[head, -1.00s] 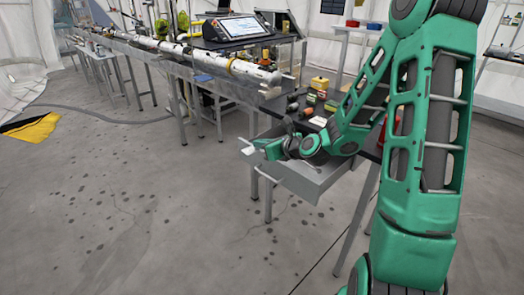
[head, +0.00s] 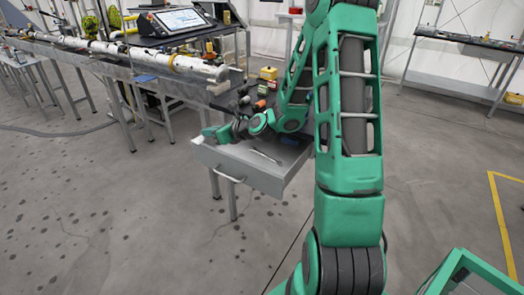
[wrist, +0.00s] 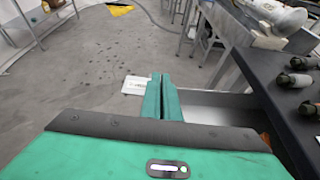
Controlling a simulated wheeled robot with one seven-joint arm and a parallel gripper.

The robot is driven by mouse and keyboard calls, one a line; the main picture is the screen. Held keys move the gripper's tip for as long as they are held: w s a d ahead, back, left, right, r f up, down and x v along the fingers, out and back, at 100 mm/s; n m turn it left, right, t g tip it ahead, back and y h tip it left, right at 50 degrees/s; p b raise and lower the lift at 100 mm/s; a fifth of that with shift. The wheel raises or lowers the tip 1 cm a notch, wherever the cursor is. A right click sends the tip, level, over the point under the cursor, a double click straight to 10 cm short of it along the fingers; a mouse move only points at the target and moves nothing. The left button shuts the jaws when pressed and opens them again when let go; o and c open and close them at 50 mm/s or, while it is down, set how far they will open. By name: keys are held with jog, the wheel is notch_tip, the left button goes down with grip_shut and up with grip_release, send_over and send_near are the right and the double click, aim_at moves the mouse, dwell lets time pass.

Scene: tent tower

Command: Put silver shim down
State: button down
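My gripper (wrist: 161,80) points over the edge of an open grey drawer (wrist: 222,100) in the wrist view. In the head view my gripper (head: 207,133) is at the drawer's left side, low near the rim. A thin silver piece (head: 265,156) lies inside the drawer (head: 245,178) in the head view, apart from my gripper. It may be the silver shim, but it is too small to tell. The wrist view does not show it.
A dark workbench (wrist: 285,95) with several dark cylindrical parts (wrist: 297,80) stands right of the drawer. A long white tube (head: 165,60) lies on the bench behind. A white labelled piece (wrist: 137,85) is beside the fingers. The floor (head: 110,220) left of the drawer is clear.

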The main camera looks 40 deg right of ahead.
jog(key=w+d+f, duration=0.2)
jog(key=d, duration=1)
send_over(239, 150)
jog(key=shift+n, duration=0.4)
notch_tip(239, 150, down, 5)
jog(key=shift+w+f, duration=0.1)
jog(key=shift+a+f, duration=0.1)
jog(key=shift+f, duration=2.25)
jog(key=c, duration=2.2)
grip_release()
jog(key=shift+f, duration=0.1)
jog(key=shift+o, duration=0.9)
